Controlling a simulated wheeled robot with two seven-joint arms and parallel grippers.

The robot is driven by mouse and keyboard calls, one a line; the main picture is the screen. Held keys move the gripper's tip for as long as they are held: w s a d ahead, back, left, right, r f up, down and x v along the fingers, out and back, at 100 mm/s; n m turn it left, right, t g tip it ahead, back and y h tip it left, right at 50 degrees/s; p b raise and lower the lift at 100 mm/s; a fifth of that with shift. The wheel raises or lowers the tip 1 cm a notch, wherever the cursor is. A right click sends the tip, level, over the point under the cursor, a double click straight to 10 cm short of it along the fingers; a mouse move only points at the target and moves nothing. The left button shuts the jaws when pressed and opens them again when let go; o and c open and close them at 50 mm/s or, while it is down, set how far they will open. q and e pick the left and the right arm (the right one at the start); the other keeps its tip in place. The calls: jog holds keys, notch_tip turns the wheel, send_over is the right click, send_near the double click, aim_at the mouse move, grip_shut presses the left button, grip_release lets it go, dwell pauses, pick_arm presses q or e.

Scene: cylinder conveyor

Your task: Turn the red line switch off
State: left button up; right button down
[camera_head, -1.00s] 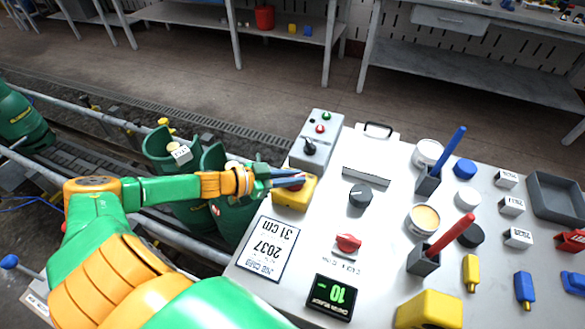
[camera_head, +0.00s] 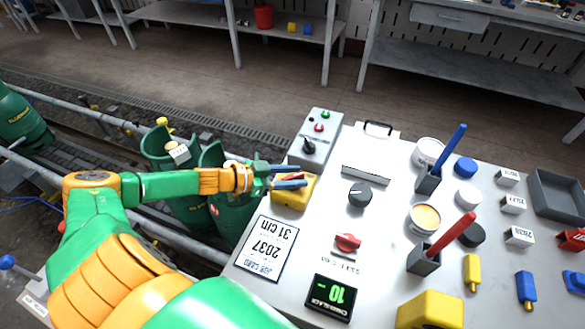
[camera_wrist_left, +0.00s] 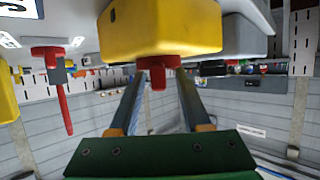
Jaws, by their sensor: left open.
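A yellow box (camera_head: 297,196) with a red knob sits at the left edge of the white table in the head view. In the left wrist view the yellow box (camera_wrist_left: 160,30) is close, with the red knob (camera_wrist_left: 158,76) on its face. My left gripper (camera_head: 285,176) is in front of this box, fingers spread and empty. In the wrist view its fingers (camera_wrist_left: 159,85) lie on either side of the red knob, with a gap showing; whether either touches it I cannot tell. Another red rotary knob (camera_head: 347,243) sits on the table top. My right gripper is not in view.
A grey control box (camera_head: 316,135) with buttons stands just behind the yellow box. A printed card (camera_head: 266,248), a display (camera_head: 331,297) and a black knob (camera_head: 359,195) are on the table. Green cylinders (camera_head: 232,205) stand on the conveyor at left.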

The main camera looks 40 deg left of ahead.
pick_arm(q)
jog(key=p+v, duration=0.3)
jog(key=v, duration=0.3)
jog(key=shift+r, duration=0.15)
jog(key=shift+s+a, duration=0.25)
jog(key=shift+s, duration=0.15)
